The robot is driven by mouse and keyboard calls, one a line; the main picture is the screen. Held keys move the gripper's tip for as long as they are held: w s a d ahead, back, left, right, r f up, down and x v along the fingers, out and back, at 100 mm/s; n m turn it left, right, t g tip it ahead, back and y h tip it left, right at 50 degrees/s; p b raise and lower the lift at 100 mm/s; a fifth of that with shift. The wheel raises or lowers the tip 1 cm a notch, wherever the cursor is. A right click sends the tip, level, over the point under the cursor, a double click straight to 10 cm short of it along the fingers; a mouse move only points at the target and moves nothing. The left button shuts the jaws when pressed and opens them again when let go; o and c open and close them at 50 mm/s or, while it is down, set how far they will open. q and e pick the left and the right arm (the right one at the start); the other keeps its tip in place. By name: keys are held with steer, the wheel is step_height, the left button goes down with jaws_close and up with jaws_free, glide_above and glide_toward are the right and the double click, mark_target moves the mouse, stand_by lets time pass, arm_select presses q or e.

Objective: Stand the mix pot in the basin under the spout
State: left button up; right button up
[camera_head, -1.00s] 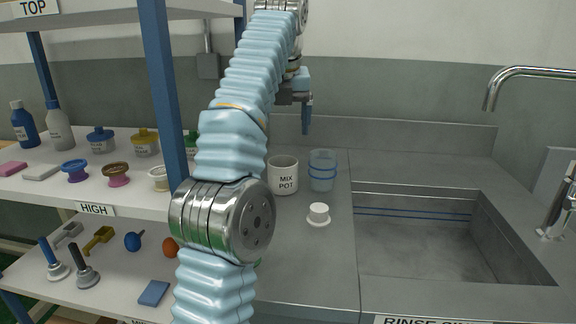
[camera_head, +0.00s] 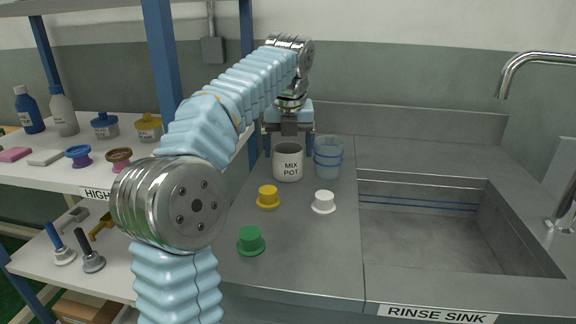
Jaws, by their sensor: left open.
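The mix pot (camera_head: 288,164), a white cup labelled MIX POT, stands upright on the grey counter left of the sink. My left gripper (camera_head: 290,150) is open, pointing down, with one finger on each side above the pot; I cannot tell whether it touches the pot. The rinse sink basin (camera_head: 420,230) is empty, to the right of the pot. The spout (camera_head: 502,88) is a curved metal tap at the upper right, over the basin side. My right gripper is not in view.
Clear blue-banded cups (camera_head: 328,157) stand close to the pot's right. White (camera_head: 323,202), yellow (camera_head: 268,196) and green (camera_head: 251,240) stoppers stand on the counter in front. A shelf rack (camera_head: 163,80) with bottles and small items is at the left.

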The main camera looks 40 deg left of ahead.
arm_select(q)
steer(key=x, duration=0.3)
steer(key=shift+a+f, duration=0.1)
steer(key=shift+f, duration=0.2)
steer(key=shift+c, duration=0.5)
steer(key=c, duration=0.7)
